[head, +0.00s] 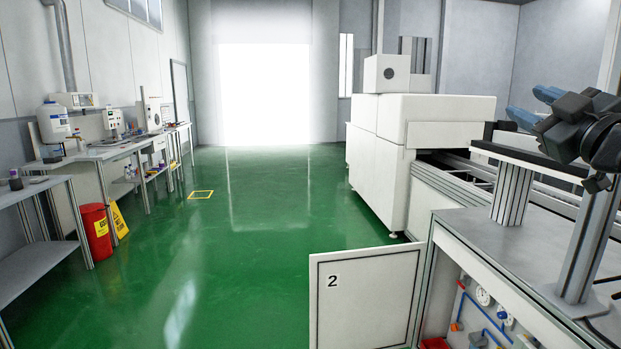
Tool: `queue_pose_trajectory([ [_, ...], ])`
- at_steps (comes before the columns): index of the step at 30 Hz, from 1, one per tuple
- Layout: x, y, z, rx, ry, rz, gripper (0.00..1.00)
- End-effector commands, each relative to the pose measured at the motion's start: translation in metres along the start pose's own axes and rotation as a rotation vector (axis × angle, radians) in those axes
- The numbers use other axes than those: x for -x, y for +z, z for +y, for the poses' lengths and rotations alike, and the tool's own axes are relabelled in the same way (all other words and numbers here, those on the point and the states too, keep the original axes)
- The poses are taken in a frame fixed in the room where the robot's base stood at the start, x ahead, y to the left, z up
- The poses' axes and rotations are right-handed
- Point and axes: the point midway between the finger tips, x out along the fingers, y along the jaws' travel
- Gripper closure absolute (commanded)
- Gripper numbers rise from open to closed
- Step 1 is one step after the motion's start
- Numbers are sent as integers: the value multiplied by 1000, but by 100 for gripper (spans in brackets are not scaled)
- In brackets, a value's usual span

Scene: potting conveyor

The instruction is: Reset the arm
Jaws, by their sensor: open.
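My gripper (524,101) is at the right edge of the head view. Its black body shows above the aluminium frame, and its two blue fingers point left. The fingers are spread apart, with nothing visible between them. The gripper appears raised in front of the conveyor machine, apart from the bench surface. Most of the arm behind it is outside the picture.
A grey workbench (500,240) with an aluminium frame (512,192) stands at right, beside the white machine (380,150). An open door marked 2 (365,300) juts into the aisle. Side tables (95,150) and a red bin (96,232) line the left.

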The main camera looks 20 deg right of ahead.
Motion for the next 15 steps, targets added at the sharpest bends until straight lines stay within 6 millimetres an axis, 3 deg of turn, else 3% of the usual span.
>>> queue_pose_trajectory([
  [1, 7, 11, -26, -56, -10, -12, 56],
  [3, 16, 24, -54, -124, -13, -28, 56],
  [8, 46, 48, -119, -263, -24, -67, 56],
  [15, 109, 73, -208, -433, -50, -141, 56],
])
